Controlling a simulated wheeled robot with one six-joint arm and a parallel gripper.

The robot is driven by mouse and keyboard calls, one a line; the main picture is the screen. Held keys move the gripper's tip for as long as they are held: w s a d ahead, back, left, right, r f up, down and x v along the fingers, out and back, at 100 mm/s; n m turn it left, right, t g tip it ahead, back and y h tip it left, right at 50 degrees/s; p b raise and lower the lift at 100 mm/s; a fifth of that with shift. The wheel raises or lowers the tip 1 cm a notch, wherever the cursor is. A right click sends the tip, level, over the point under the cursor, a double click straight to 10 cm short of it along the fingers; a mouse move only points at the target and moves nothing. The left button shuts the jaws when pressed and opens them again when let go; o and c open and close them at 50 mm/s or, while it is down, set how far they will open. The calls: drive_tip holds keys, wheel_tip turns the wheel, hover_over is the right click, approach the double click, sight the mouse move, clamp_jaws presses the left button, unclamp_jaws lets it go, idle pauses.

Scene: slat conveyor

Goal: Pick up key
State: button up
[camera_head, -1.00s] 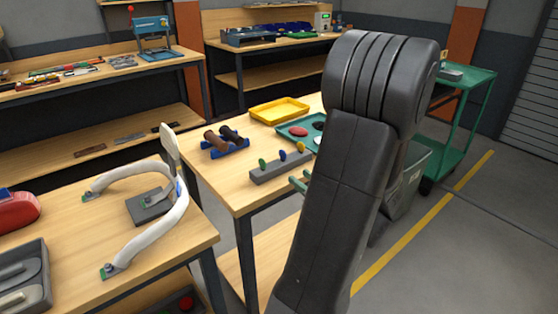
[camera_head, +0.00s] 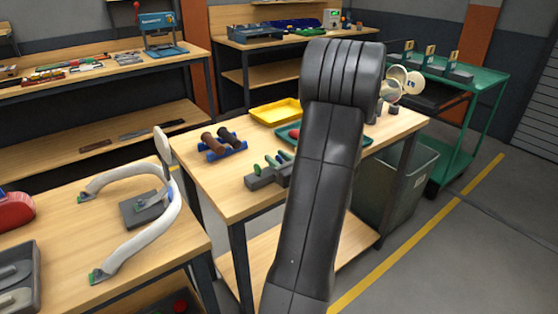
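A grey block (camera_head: 260,181) sits near the front of the middle wooden table. One upright key with a green head (camera_head: 256,169) shows at its left end. The rest of the block and its other keys are hidden or hard to make out behind my gripper and arm. My gripper (camera_head: 278,158) reaches out from behind my dark arm link. Its two slim green fingers show apart, over the block. I see nothing clearly held between them. Whether they touch a key is too small to tell.
A blue rack with brown rolls (camera_head: 221,147) stands behind the block, and a yellow tray (camera_head: 275,111) lies farther back. A green tray (camera_head: 283,134) is partly behind my arm. A grey bin (camera_head: 408,190) and green cart (camera_head: 470,90) stand right.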

drive_tip(key=shift+w+a, duration=0.35)
drive_tip(key=shift+w, duration=0.1)
clamp_jaws()
drive_tip(key=shift+r, duration=0.1)
